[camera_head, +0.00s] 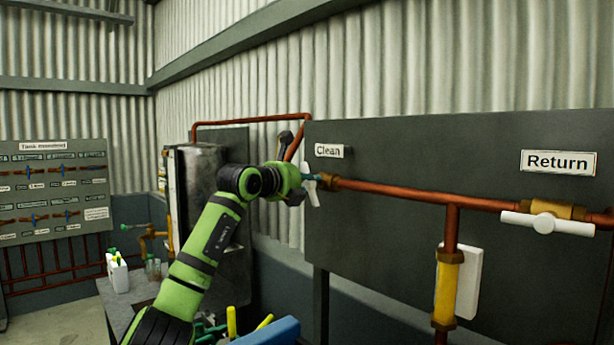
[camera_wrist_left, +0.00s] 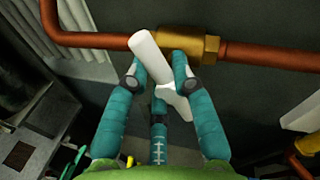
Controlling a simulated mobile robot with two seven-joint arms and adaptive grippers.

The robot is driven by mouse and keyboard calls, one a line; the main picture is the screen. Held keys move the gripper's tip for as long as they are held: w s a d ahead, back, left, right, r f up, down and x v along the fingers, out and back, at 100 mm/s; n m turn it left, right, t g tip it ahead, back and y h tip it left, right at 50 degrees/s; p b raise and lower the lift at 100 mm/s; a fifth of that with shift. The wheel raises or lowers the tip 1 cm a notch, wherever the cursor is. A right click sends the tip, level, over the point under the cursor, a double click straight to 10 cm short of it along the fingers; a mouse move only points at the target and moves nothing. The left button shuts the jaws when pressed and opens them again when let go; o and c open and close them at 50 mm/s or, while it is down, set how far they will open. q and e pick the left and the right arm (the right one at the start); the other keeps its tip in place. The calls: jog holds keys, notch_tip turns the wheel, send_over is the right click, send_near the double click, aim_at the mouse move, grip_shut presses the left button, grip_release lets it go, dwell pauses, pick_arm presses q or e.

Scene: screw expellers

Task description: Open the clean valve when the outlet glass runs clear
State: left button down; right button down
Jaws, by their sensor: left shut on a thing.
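The clean valve shows its white handle (camera_head: 313,193) on the copper pipe, below the "Clean" label (camera_head: 329,151). My left gripper (camera_head: 307,180) is shut on this handle. In the left wrist view, the teal fingers (camera_wrist_left: 160,74) close on both sides of the white handle (camera_wrist_left: 143,47). The handle is tilted and stands across the pipe by the brass valve body (camera_wrist_left: 189,45). The outlet glass (camera_head: 448,288) is a vertical tube with brass ends, and its contents look yellow. My right gripper is not in view.
The return valve's white handle (camera_head: 547,222) lies along the pipe under the "Return" label (camera_head: 558,162). A white plate (camera_head: 468,284) stands behind the glass. A dark panel (camera_head: 410,150) backs the pipes. White bottles (camera_head: 118,273) and a labelled board (camera_head: 55,190) are at left.

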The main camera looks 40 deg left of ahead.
pick_arm(q)
jog(key=n+p, duration=0.1)
jog(key=n+h+p, duration=0.1)
jog(key=n, duration=0.1)
jog(key=shift+f+g, duration=0.3)
jog(key=shift+g, duration=0.1)
jog(key=n+h+p, duration=0.1)
jog(key=n+p, duration=0.1)
jog(key=n, duration=0.1)
jog(key=shift+f+g, duration=0.15)
jog(key=shift+g, duration=0.15)
jog(key=n+p, duration=0.1)
jog(key=n+h+p, duration=0.1)
jog(key=shift+f+n, duration=0.25)
jog(key=shift+n, duration=0.05)
jog(key=shift+f+n+h+p, duration=0.15)
jog(key=shift+n+h+p, duration=0.25)
jog(key=shift+n+p, duration=0.35)
jog(key=shift+n, duration=0.25)
jog(key=c, duration=1)
grip_release()
jog(key=shift+w+d, duration=0.1)
